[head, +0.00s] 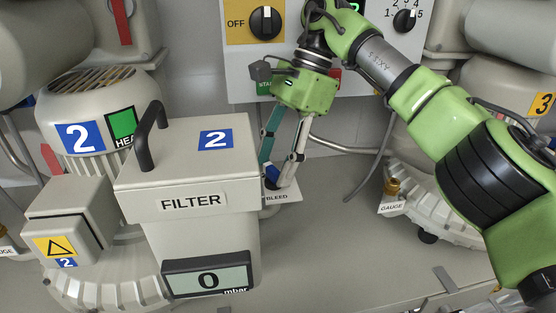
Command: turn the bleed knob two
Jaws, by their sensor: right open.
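The bleed label (276,198) shows on a small white plate behind the right edge of the filter box (190,172), which carries a blue number 2 sign. A small blue and dark part, likely the bleed knob (271,173), shows just above the label, mostly hidden by the fingers and the box. My right gripper (275,178) comes down from above with its fingers open, pointing at this spot. Its fingertips are at or very near the knob; I cannot tell whether they touch it. My left gripper is not in view.
Blower 2 (90,105) stands at the left, with a yellow-warning box (65,220) in front. A control panel (240,75) with switches is behind. A gauge fitting (391,187) stands at the right.

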